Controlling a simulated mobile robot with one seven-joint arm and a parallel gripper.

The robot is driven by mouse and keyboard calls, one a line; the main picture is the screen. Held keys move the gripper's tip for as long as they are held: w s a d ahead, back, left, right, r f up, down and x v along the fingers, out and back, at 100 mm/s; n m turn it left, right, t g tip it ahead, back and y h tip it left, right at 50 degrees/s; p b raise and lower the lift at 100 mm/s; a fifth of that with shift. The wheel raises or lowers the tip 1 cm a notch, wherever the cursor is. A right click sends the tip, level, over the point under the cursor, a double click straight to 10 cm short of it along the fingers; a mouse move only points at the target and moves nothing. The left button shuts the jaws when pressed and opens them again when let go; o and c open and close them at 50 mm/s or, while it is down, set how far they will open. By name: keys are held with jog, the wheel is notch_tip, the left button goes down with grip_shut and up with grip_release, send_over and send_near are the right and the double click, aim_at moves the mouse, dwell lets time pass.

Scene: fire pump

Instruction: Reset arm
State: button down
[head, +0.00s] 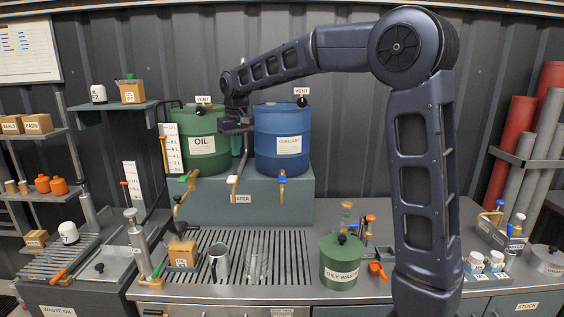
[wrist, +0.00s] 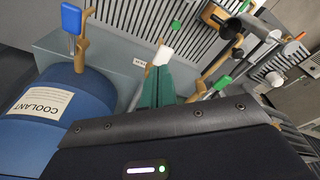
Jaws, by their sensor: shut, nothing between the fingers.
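My arm rises at the right of the head view, bends at the top and reaches left across the back of the bench. My gripper (head: 237,124) hangs at its end, between the green OIL drum (head: 200,150) and the blue COOLANT drum (head: 283,145). In the wrist view, my dark gripper housing fills the bottom. The COOLANT drum (wrist: 50,115) lies to its left, and a white-handled tap (wrist: 161,57) shows above it.
Both drums stand on a grey block (head: 220,205) with taps in front. Shelves stand at left, and tubes (head: 545,140) at right.

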jog(key=s+d+r+m+t, duration=0.15)
jog(key=s+d, duration=0.25)
jog(key=d, duration=1)
jog(key=s+d+m, duration=0.2)
jog(key=s+d, duration=0.1)
jog(key=d, duration=1)
jog(key=s+d+f+m+t, duration=0.1)
jog(key=s+d+f, duration=0.3)
jog(key=s+d, duration=0.4)
jog(key=s+d+f+m, duration=0.3)
jog(key=s+d+f, duration=0.2)
jog(key=s+d, duration=0.3)
jog(key=shift+s+t+h, duration=0.3)
jog(key=shift+t+h, duration=0.05)
jog(key=shift+h, duration=0.05)
jog(key=shift+r, duration=0.1)
